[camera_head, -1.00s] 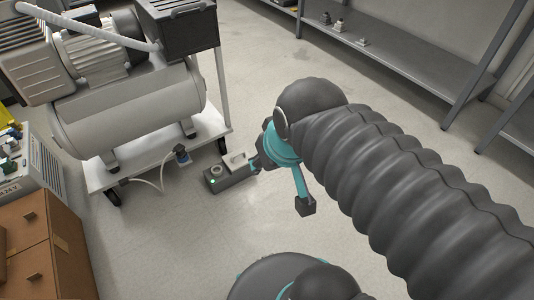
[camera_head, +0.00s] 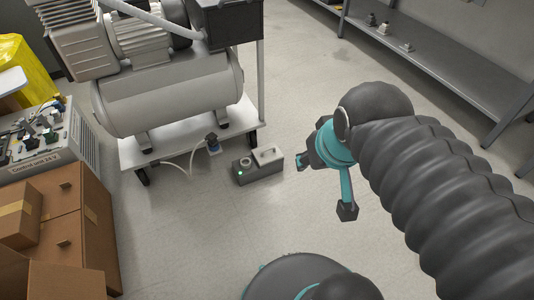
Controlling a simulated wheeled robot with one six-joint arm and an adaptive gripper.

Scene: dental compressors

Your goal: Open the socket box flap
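The socket box (camera_head: 245,177) is a small dark grey box on the floor beside the compressor cart. A round socket and a small green light show on its left part. A light grey flap (camera_head: 268,154) is over its right part; I cannot tell whether it lies flat or is slightly raised. My gripper (camera_head: 323,187) is to the right of the box, apart from it. Its two dark-tipped fingers are spread wide with nothing between them. One fingertip points toward the right end of the box, the other toward the bottom of the picture.
The compressor (camera_head: 170,95) stands on a white wheeled cart (camera_head: 185,147) behind the box. A plug with a blue part (camera_head: 212,144) and a pale cable are at its edge. Cardboard boxes (camera_head: 65,215) are at left, a grey shelf (camera_head: 440,62) at upper right.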

